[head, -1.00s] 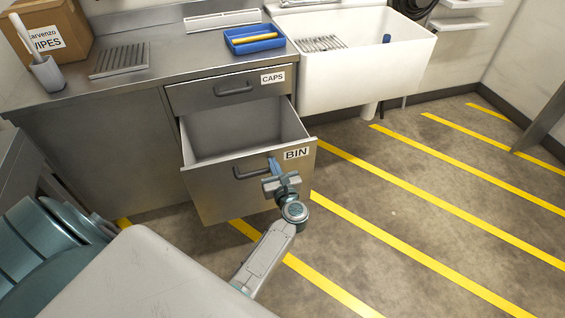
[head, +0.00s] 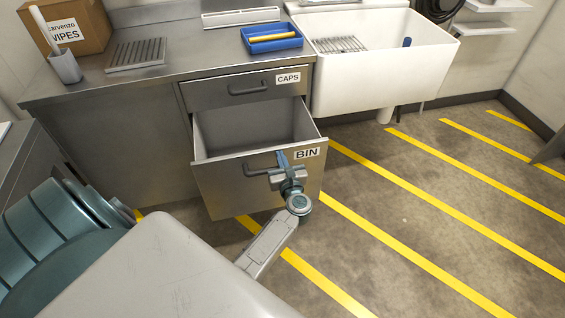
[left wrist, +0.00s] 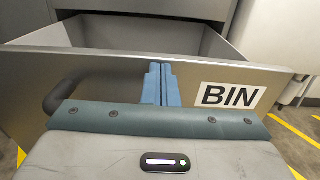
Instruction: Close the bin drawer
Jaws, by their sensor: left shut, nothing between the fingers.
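The bin drawer (head: 225,186) is a steel drawer with a BIN label, pulled well out below the shut CAPS drawer (head: 215,95). Its inside looks empty. Its dark bar handle (head: 256,171) is on the front, left of the label. My left gripper (head: 282,158) is shut and empty, with its blue fingers at the upper drawer front, between handle and label. In the left wrist view the fingertips (left wrist: 160,72) are together near the front's top edge, right of the handle (left wrist: 62,95); whether they touch the panel I cannot tell. My right gripper is not in view.
The steel counter (head: 195,62) above holds a wipes box (head: 75,25), a cup (head: 65,67), a grate (head: 136,54) and a blue tray (head: 272,38). A white sink (head: 385,75) stands to the right. The yellow-striped floor (head: 420,220) at right is clear.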

